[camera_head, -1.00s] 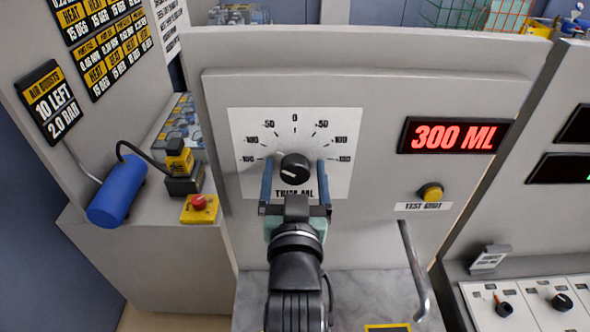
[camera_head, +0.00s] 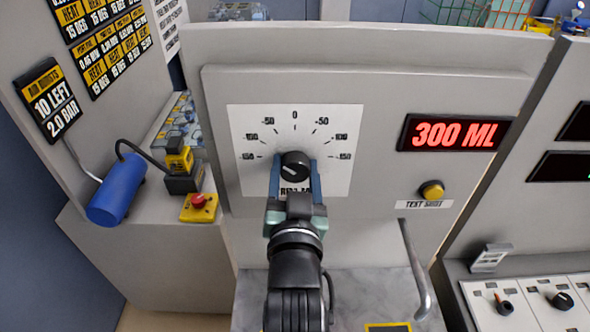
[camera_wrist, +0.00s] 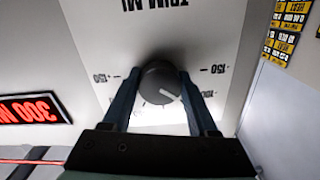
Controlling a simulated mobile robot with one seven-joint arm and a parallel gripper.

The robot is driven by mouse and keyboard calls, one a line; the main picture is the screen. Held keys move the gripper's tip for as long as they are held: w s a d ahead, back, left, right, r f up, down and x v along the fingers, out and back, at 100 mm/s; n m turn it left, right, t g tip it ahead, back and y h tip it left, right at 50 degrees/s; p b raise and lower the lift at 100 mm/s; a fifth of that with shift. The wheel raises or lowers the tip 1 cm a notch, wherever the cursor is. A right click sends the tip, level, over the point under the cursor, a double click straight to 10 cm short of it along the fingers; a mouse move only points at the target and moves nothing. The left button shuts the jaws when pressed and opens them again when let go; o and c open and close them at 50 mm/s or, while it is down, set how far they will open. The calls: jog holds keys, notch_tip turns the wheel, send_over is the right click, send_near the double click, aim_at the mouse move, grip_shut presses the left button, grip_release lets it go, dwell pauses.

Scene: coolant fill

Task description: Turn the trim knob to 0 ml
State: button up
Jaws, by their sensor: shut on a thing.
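The trim knob (camera_head: 295,166) is a round black knob with a white pointer line, set on a white dial plate (camera_head: 245,125) marked 0 at the top and up to 150 on each side. My gripper (camera_head: 295,176) has its two blue fingers shut on the knob, one on each side. In the wrist view the dial is upside down and the knob (camera_wrist: 158,80) sits between the fingers (camera_wrist: 160,92). There its pointer slants toward the side of the minus 100 and minus 150 marks, away from 0. My gripper hides part of the TRIM ML label in the head view.
A red display (camera_head: 455,134) reads 300 ML. A yellow test shot button (camera_head: 431,190) and a grey bent handle (camera_head: 414,270) are to the right. A blue cylinder (camera_head: 116,201) and a red button on a yellow box (camera_head: 198,208) are to the left.

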jog(key=m+b, duration=0.1)
jog(key=m, duration=0.4)
jog(key=m+b, duration=0.1)
jog(key=m, duration=0.4)
jog(key=shift+m, duration=0.3)
dwell(0.4)
jog(key=o, duration=1.4)
jog(key=shift+c, duration=0.2)
